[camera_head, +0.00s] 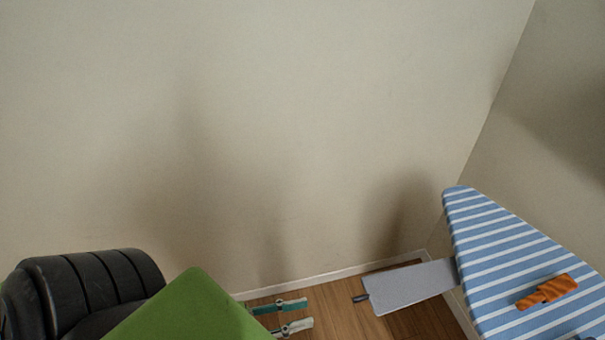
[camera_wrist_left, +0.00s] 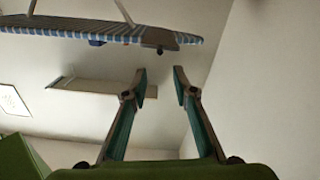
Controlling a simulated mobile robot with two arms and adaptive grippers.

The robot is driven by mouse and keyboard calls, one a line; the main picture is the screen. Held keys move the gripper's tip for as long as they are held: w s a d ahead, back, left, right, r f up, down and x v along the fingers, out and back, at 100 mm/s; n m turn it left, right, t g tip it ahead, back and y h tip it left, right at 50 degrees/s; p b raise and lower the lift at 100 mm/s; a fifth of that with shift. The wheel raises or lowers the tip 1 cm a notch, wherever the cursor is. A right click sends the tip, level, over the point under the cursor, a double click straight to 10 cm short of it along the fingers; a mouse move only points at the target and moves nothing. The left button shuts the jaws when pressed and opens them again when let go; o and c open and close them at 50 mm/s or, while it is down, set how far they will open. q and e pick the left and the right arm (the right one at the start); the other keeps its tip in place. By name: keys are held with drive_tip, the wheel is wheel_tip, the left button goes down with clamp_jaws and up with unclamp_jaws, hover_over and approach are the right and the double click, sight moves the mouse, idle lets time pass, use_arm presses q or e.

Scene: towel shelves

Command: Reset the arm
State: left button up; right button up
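My left gripper (camera_head: 307,312) shows at the bottom middle of the head view, its two green-and-grey fingers apart. In the left wrist view the same gripper (camera_wrist_left: 160,86) is open, with nothing between its fingers. Its green housing fills the bottom edge of that view. The fingers touch nothing that I can see. My right gripper is in neither view.
A blue-and-white striped ironing board (camera_head: 490,235) stands at the right, with an orange item (camera_head: 548,292) on it. A grey rectangular panel (camera_head: 410,285) extends from its left side. A plain wall (camera_head: 260,130) rises behind the wooden floor (camera_head: 340,316).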

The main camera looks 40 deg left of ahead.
use_arm(q)
drive_tip(key=s+a+f+n+g+y, duration=0.15)
drive_tip(key=a+f+y, duration=0.25)
drive_tip(key=f, duration=0.9)
drive_tip(key=s+a+f+n+g+y, duration=0.1)
drive_tip(key=a+f+g+y, duration=0.25)
drive_tip(key=f, duration=0.85)
drive_tip(key=s+d+f+g+y, duration=0.1)
drive_tip(key=s+d+f+g, duration=0.2)
drive_tip(key=s+f, duration=0.6)
drive_tip(key=s+d+f+g+y, duration=0.2)
drive_tip(key=s+d+f+g, duration=0.2)
drive_tip(key=s+f, duration=0.5)
drive_tip(key=shift+s+g, duration=0.7)
drive_tip(key=shift+g, duration=0.1)
